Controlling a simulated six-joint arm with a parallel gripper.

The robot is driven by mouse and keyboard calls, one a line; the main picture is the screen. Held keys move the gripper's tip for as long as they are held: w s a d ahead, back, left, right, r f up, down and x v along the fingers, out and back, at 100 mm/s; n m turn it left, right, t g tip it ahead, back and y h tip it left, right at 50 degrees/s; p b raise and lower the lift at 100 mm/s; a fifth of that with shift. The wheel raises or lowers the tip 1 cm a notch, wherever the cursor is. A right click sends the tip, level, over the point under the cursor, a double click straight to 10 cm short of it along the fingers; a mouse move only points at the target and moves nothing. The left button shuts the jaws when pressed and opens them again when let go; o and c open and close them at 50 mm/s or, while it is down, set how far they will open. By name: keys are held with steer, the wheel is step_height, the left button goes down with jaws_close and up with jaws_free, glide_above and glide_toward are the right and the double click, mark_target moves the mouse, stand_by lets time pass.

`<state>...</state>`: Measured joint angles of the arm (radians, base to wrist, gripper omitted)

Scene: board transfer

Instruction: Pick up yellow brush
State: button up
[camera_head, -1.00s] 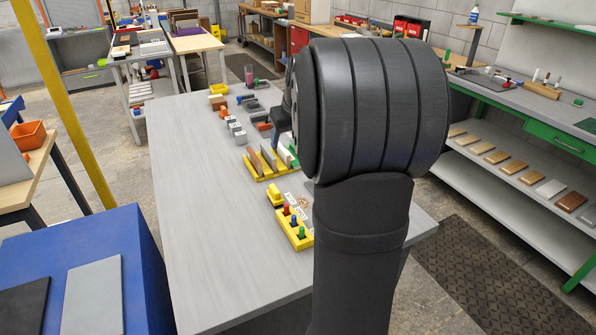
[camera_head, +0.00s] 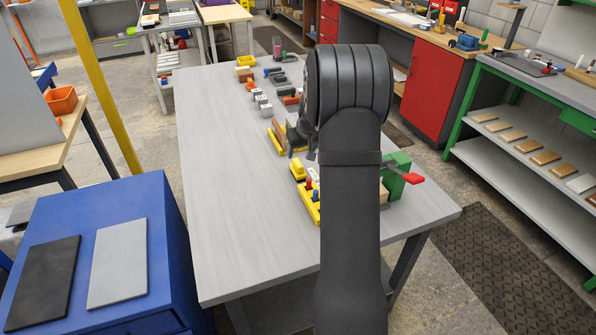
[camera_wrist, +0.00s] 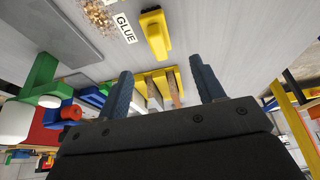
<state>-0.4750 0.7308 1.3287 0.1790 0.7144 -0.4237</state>
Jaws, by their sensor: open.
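A small yellow block-shaped thing, which looks like the yellow brush (camera_head: 298,169), lies on the grey table (camera_head: 235,190), just in front of the yellow rack (camera_head: 276,141). In the wrist view the yellow brush (camera_wrist: 155,34) lies beyond the fingertips, beside a GLUE label. My gripper (camera_wrist: 163,82) shows there with its two blue-grey fingers spread apart and nothing held. The yellow rack with upright slats shows between the fingers. In the head view my arm hides part of the rack and the gripper's tips are hard to make out.
A yellow holder (camera_head: 308,203) with coloured pegs stands in front of the brush, partly behind my arm. A green block with a red part (camera_head: 400,178) is at the right. Several small tools line the table's back. The table's left side is clear.

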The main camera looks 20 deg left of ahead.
mark_target(299, 164)
steer(key=x, duration=0.7)
steer(key=shift+d+x, duration=0.1)
steer(key=shift+x, duration=1.2)
steer(key=shift+d+x, duration=0.15)
steer(key=shift+x, duration=1.1)
steer(key=c, duration=1.1)
